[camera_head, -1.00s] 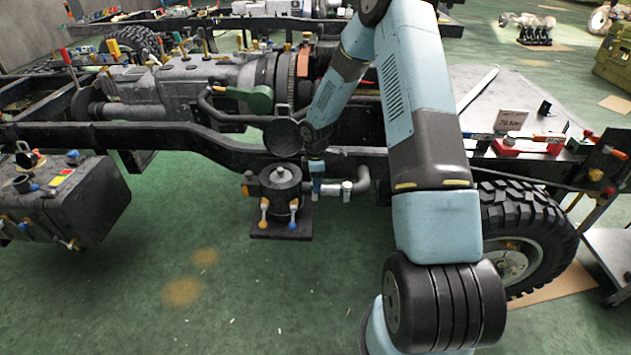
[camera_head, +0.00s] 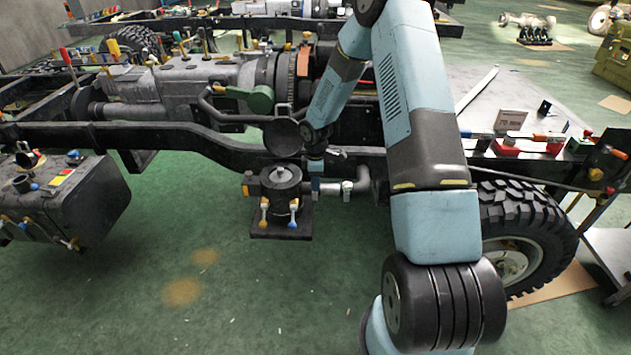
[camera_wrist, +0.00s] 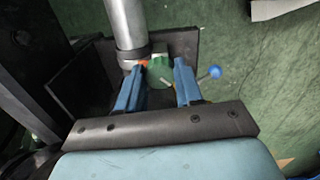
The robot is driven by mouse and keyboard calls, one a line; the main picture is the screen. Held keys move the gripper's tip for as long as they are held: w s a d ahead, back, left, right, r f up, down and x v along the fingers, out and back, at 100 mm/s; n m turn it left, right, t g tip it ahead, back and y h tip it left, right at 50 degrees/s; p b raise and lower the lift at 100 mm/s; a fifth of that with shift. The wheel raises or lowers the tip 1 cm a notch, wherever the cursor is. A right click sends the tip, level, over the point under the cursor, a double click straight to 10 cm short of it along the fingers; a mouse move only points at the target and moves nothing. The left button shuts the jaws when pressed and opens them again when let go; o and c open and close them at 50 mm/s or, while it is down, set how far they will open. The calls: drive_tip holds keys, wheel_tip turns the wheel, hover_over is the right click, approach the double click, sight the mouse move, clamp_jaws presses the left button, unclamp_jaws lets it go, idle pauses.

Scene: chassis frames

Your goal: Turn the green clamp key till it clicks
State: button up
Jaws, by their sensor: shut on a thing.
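The green clamp key (camera_wrist: 158,74) shows in the wrist view between the two blue fingers of my gripper (camera_wrist: 161,69), beside a grey metal pipe (camera_wrist: 127,25) and its collar. My gripper is shut on the key. In the head view my gripper (camera_head: 316,186) reaches down at the grey outlet pipe (camera_head: 335,188), just right of the dark round canister (camera_head: 281,188). The key is too small or hidden to make out in the head view.
A blue-knobbed lever (camera_wrist: 212,73) sticks out close to the right finger. A dark plate (camera_wrist: 182,48) lies behind the fingers. The black frame rail (camera_head: 220,145) runs close to my wrist, and a tyre (camera_head: 540,235) stands to the right. The green floor in front is open.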

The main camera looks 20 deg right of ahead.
drive_tip(key=m, duration=0.7)
drive_tip(key=shift+a+m, duration=0.1)
drive_tip(key=shift+m, duration=0.3)
drive_tip(key=m, duration=0.4)
drive_tip(key=shift+r, duration=0.1)
drive_tip(key=shift+m, duration=1.8)
drive_tip(key=shift+w, duration=0.1)
drive_tip(key=o, duration=1)
drive_tip(key=shift+o, duration=0.2)
wheel_tip(320, 180, up, 14)
drive_tip(key=shift+f, duration=0.25)
